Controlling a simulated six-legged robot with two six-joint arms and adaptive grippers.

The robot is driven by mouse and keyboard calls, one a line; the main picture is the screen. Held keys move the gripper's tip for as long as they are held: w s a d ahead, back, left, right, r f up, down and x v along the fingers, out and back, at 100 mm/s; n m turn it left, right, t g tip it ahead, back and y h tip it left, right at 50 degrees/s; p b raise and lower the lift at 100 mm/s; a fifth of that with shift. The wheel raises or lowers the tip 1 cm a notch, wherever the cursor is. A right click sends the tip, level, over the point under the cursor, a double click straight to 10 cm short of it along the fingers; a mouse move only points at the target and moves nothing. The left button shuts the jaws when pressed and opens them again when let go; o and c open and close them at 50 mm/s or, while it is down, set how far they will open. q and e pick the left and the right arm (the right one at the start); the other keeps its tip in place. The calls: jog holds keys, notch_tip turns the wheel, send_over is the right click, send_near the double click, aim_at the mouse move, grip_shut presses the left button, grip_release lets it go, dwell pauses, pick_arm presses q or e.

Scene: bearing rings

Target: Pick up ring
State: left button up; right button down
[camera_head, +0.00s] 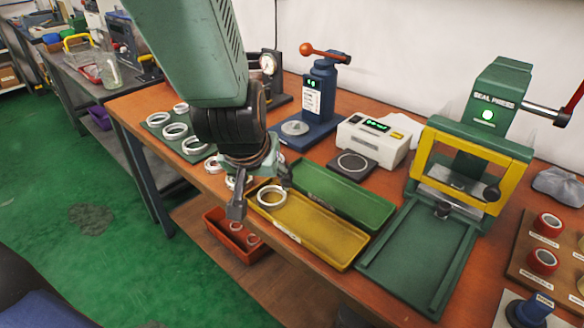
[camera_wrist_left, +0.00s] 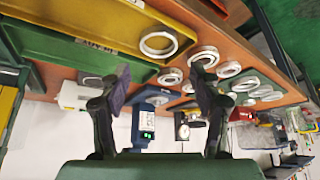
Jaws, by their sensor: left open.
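A pale metal ring (camera_head: 272,206) lies in that end of the tray, just beyond and beside the fingertips in the head view. In the left wrist view, my left gripper (camera_wrist_left: 160,88) is spread wide and the ring (camera_wrist_left: 158,55) shows above the gap between the fingers, apart from both. Other rings (camera_head: 176,131) lie on a green mat at the left, and some beside the gripper are partly hidden by it. My right gripper is not in view.
A green tray (camera_head: 345,198) lies behind the yellow one. A seal press (camera_head: 475,150), a white scale (camera_head: 372,140) and a blue press (camera_head: 321,95) stand behind and to the right. A red bin (camera_head: 235,238) sits on the lower shelf.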

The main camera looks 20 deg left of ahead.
aim_at(272, 196)
pick_arm(q)
jog(key=shift+d+f, duration=0.15)
jog(key=shift+d, duration=0.05)
jog(key=b+x, duration=0.1)
jog(key=x, duration=0.4)
jog(key=shift+w+a+f, duration=0.15)
jog(key=shift+a+f, duration=0.05)
jog(key=shift+f, duration=0.15)
jog(key=shift+w+d+f+b, duration=0.1)
jog(key=shift+w+f+b, duration=0.05)
jog(key=shift+f+b, duration=0.2)
jog(key=shift+w+f, duration=0.5)
jog(key=shift+f, duration=0.05)
jog(key=shift+w+a+f, duration=0.1)
jog(key=shift+w+a, duration=0.05)
jog(key=shift+a, duration=0.1)
jog(key=shift+s+d+r, duration=0.1)
jog(key=shift+s+r, duration=0.1)
jog(key=shift+s, duration=0.05)
jog(key=shift+c, duration=0.9)
jog(key=shift+f, duration=0.1)
jog(key=c, duration=0.6)
